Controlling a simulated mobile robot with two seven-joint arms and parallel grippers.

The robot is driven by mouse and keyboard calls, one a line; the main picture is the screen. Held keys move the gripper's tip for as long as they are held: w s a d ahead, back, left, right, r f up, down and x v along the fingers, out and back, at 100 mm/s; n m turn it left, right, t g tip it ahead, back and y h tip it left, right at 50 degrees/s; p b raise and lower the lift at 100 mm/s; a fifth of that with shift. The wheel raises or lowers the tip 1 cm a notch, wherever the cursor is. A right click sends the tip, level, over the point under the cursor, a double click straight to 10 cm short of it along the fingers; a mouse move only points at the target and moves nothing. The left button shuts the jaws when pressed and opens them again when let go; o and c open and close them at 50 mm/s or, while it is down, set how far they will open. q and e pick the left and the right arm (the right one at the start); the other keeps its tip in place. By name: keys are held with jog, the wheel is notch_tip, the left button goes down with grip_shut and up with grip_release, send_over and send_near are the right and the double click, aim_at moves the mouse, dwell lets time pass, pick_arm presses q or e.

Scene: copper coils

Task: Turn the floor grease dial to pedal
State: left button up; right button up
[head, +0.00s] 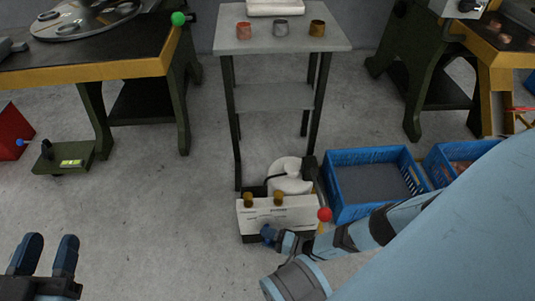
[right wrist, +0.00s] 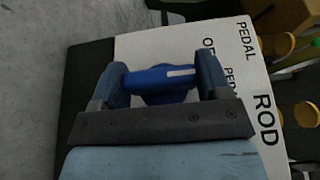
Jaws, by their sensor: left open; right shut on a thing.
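The floor grease unit's white panel (head: 300,214) stands on the floor at the foot of a small grey table. Its blue dial (right wrist: 160,82) shows in the right wrist view, with a white mark pointing right. My right gripper (right wrist: 162,78) is shut on the dial, one finger on each side. The right finger partly covers small labels beside the dial, "OF…" and "PED…"; which one the mark meets is hard to tell. In the head view, my right gripper (head: 268,235) is low at the panel's front. My left gripper (head: 48,243) is open and empty at the lower left.
Two brass knobs (head: 248,199) sit on the panel's top edge. A red ball knob (head: 324,214) stands at its right. A blue crate (head: 371,155) is to the right. A green foot pedal (head: 64,158) lies at the left. Floor between is clear.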

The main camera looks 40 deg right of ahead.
pick_arm(q)
jog(key=shift+d+r, duration=0.1)
jog(key=shift+r, duration=0.05)
pick_arm(e)
jog(key=o, duration=0.9)
pick_arm(q)
jog(key=shift+s+d+n+y+p, duration=0.2)
jog(key=shift+s+n+y+p, duration=0.1)
jog(key=shift+n+p, duration=0.45)
pick_arm(e)
jog(key=v, duration=1.3)
jog(key=shift+s+d+f, duration=0.15)
jog(key=shift+s+d, duration=0.05)
jog(key=shift+s, duration=0.15)
pick_arm(q)
jog(key=shift+a+f, duration=0.1)
jog(key=shift+f, duration=0.15)
pick_arm(e)
jog(key=shift+d, duration=0.1)
